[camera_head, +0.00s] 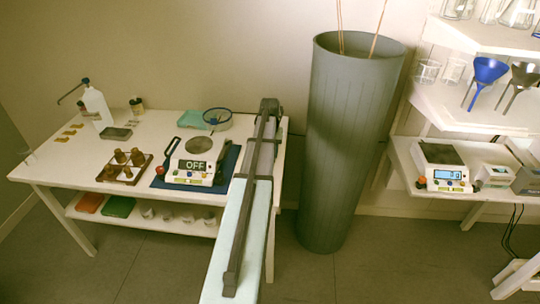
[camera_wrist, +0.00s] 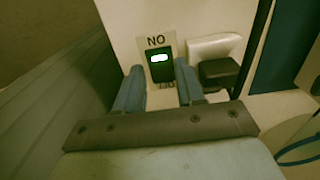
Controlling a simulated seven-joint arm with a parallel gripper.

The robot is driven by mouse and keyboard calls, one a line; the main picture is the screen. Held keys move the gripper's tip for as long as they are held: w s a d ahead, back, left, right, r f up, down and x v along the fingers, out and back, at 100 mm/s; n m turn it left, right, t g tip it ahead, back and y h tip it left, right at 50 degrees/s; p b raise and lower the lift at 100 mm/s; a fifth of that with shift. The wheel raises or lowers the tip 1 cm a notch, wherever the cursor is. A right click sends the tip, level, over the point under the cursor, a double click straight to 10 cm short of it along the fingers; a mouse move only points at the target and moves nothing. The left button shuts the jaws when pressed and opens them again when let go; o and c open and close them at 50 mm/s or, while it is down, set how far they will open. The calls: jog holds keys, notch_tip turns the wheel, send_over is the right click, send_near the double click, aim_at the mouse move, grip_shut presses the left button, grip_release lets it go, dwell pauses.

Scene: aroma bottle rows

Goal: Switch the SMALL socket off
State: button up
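In the wrist view a small dark switch or socket (camera_wrist: 160,67) with a lit green-white part is set in a pale surface. The letters "NO", which may be an upside-down "ON", stand above it, and part of another marking shows below it. My gripper (camera_wrist: 159,74) is open, with a blue finger on each side of the switch in the picture. I see nothing held between the fingers, and I cannot tell whether they touch the surface. In the head view my arm reaches along the table's right edge, and the switch cannot be made out there.
A white table (camera_head: 65,160) holds a scale-like device (camera_head: 193,172) marked "OFF" on a blue mat (camera_head: 228,163), a bottle rack (camera_head: 125,168) and a glass dish (camera_head: 217,118). A tall grey cylinder (camera_head: 345,150) stands right of my arm. In the wrist view a black block (camera_wrist: 220,75) is right of the switch.

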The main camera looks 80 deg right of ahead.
jog(key=shift+f, duration=0.95)
